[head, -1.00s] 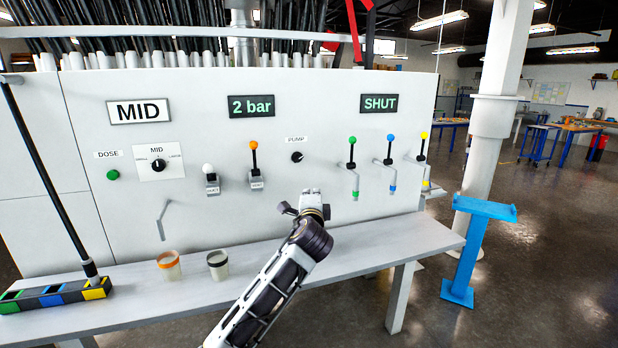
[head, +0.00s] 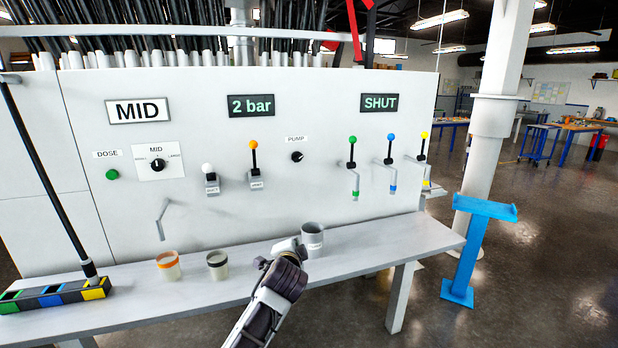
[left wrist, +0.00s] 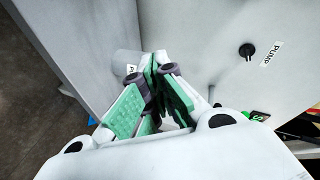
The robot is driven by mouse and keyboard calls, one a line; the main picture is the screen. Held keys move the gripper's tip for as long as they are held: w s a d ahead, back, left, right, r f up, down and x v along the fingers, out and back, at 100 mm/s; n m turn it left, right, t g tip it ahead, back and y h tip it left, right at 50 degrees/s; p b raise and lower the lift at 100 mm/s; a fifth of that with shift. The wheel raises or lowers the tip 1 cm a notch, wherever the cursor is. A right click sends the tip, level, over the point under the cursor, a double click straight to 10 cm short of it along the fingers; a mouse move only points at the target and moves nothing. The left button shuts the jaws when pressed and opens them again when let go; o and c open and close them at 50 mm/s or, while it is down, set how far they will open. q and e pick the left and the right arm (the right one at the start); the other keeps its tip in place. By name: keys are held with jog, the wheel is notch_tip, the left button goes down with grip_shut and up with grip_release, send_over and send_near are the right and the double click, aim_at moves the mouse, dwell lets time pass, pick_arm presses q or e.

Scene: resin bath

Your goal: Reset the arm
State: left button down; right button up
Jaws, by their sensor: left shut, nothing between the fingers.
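My left gripper (head: 284,250) is low over the bench in the head view, close beside a grey cup (head: 312,238). In the left wrist view the green-padded fingers (left wrist: 158,95) are together with nothing between them. The grey cup (left wrist: 127,62) shows just beyond the fingers there, partly hidden; I cannot tell whether they touch. My right gripper is not in view.
The white panel (head: 250,200) behind the bench (head: 390,243) carries a pump knob (head: 297,156) and several levers. A blue stand (head: 468,250) is at right.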

pick_arm(q)
jog(key=s+a+f+n+g, duration=0.4)
jog(key=s+a+f, duration=0.2)
jog(key=s+f, duration=0.55)
jog(key=s+a+f+n+g, duration=0.4)
jog(key=s+a+f, duration=0.3)
jog(key=s+f, duration=0.4)
jog(key=s+a+f+n+g, duration=0.1)
jog(key=s+a+n, duration=0.1)
jog(key=s, duration=0.6)
jog(key=s+a+f+n+g, duration=0.1)
jog(key=s+a+g, duration=0.1)
jog(key=s, duration=0.6)
notch_tip(320, 180, down, 32)
jog(key=s+g, duration=0.1)
jog(key=s, duration=0.1)
jog(key=s+a+f, duration=0.2)
jog(key=s+f, duration=0.8)
jog(key=s, duration=0.1)
jog(key=s+a+f+g, duration=0.1)
jog(key=s+a+f, duration=0.1)
jog(key=s+f, duration=0.8)
jog(key=shift+s+f, duration=0.25)
jog(key=shift+s, duration=0.65)
